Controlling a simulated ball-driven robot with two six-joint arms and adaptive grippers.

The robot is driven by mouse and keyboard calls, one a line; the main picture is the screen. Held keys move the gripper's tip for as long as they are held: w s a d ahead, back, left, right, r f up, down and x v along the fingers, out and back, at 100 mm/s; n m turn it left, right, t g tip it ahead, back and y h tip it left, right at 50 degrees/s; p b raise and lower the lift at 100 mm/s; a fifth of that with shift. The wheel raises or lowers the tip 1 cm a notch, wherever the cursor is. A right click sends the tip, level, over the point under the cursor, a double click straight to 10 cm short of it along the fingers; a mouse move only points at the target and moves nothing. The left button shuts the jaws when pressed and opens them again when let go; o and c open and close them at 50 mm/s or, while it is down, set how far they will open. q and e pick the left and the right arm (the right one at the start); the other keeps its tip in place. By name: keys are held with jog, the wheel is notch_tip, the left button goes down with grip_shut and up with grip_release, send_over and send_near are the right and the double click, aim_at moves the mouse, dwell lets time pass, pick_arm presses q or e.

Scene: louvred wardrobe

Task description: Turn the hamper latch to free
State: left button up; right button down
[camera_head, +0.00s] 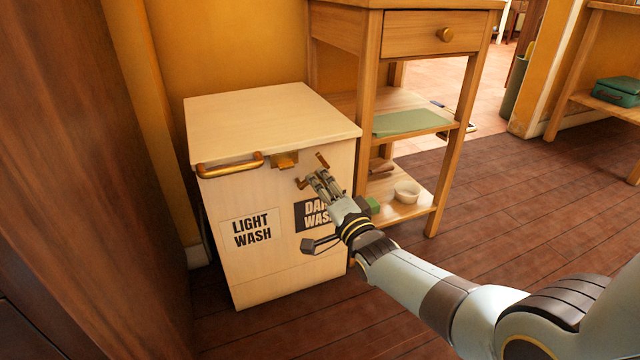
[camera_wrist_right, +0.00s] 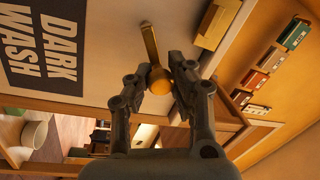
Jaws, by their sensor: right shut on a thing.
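The white hamper (camera_head: 225,190) stands against the orange wall, its lid (camera_head: 265,112) down. Its front bears LIGHT WASH and DARK WASH labels. The brass latch (camera_head: 322,160) is on the upper right of the front, partly hidden by my right gripper (camera_head: 314,180). In the right wrist view the latch is a slim brass lever (camera_wrist_right: 150,45) with a round knob (camera_wrist_right: 159,81). The fingers of my right gripper (camera_wrist_right: 160,78) are shut on the knob, one on each side. My left gripper is not in view.
A brass bar handle (camera_head: 230,166) and a brass catch plate (camera_head: 285,160) sit at the lid's front edge. A wooden side table (camera_head: 368,45) with a green tray (camera_head: 408,122) and a white bowl (camera_head: 407,191) stands close on the right. Floor in front is clear.

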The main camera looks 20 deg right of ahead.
jog(key=shift+s+f+m, duration=0.1)
jog(key=shift+f+m, duration=0.1)
jog(key=shift+m, duration=0.1)
jog(key=c, duration=1.1)
grip_release()
jog(key=shift+r, duration=0.1)
jog(key=s, duration=0.4)
jog(key=s+d+f, duration=0.1)
jog(key=s, duration=0.6)
jog(key=shift+s+d+f, duration=0.15)
jog(key=shift+s+f, duration=0.15)
jog(key=shift+s, duration=0.1)
